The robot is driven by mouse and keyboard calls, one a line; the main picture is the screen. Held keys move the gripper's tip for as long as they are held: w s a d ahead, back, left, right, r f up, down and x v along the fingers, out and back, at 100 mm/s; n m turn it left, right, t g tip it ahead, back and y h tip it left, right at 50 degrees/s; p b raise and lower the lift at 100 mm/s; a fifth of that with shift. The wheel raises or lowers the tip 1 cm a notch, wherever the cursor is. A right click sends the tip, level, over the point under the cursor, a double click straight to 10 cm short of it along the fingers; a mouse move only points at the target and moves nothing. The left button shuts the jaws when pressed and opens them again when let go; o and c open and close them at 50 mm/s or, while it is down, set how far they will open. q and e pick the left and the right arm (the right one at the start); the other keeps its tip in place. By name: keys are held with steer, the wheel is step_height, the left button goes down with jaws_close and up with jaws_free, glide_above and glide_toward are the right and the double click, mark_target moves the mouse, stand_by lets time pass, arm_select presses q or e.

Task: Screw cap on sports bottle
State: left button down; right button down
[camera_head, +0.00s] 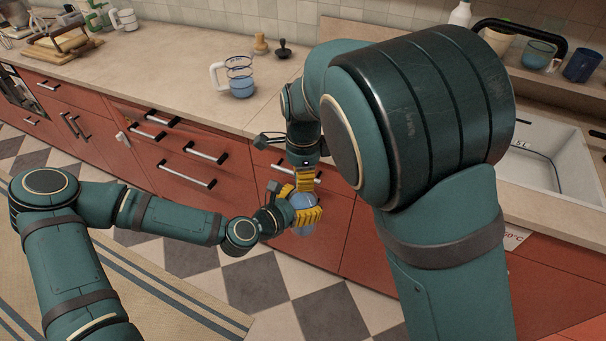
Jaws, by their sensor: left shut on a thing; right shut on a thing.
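The sports bottle (300,201) is pale blue and looks roughly upright, held in the air in front of the red drawers. My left gripper (307,216) has its yellow fingers shut around the bottle's body from the left. My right gripper (305,182) comes down from above with its yellow fingers shut just over the bottle's top. The cap is hidden between those fingers, so I cannot tell how it sits on the bottle's neck.
The countertop (190,85) behind holds a blue blender-like cup (240,78) with a white handle and two small stoppers (283,49). Red drawers (180,165) with bar handles stand close behind the grippers. A sink (550,170) is at right.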

steer(key=shift+m, duration=0.5)
steer(key=c, duration=0.7)
jaws_free()
steer(key=shift+c, duration=0.2)
step_height(320, 180, up, 12)
